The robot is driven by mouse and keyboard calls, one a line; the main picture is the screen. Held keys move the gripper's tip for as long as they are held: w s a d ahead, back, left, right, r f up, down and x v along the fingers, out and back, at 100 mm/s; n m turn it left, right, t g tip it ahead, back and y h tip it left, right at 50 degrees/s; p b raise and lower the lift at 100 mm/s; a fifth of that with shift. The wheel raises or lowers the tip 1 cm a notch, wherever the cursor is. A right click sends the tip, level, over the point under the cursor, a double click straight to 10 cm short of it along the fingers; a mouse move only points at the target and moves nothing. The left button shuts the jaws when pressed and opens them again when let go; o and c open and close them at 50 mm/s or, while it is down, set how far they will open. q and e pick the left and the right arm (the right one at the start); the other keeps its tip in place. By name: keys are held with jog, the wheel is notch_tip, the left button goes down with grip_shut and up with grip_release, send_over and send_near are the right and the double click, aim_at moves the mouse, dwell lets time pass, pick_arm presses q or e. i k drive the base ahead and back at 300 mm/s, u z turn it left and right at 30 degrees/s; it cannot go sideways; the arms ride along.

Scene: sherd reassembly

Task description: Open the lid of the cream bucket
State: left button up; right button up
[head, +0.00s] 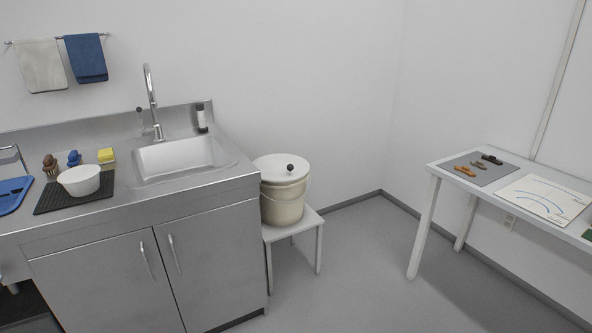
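The cream bucket (283,208) stands upright on a small white stool, just right of the steel sink counter. A thin wire handle shows along the bucket's side. The counter's edge hides part of the bucket's left side. The lid looks closed. Neither of my grippers shows in the head view.
The steel counter (230,179) with sink (180,157) borders the bucket on the left. The white stool (308,221) carries it. A white table (440,172) with sherds and a drawn sheet stands at right. The grey floor (350,270) between is clear.

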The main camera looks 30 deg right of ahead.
aim_at(276, 168)
jog(key=z, duration=0.7)
jog(key=i, duration=0.8)
jog(key=z, duration=0.85)
jog(key=i, duration=1.1)
jog(key=u, duration=0.85)
jog(key=i, duration=0.75)
jog(key=u, duration=0.65)
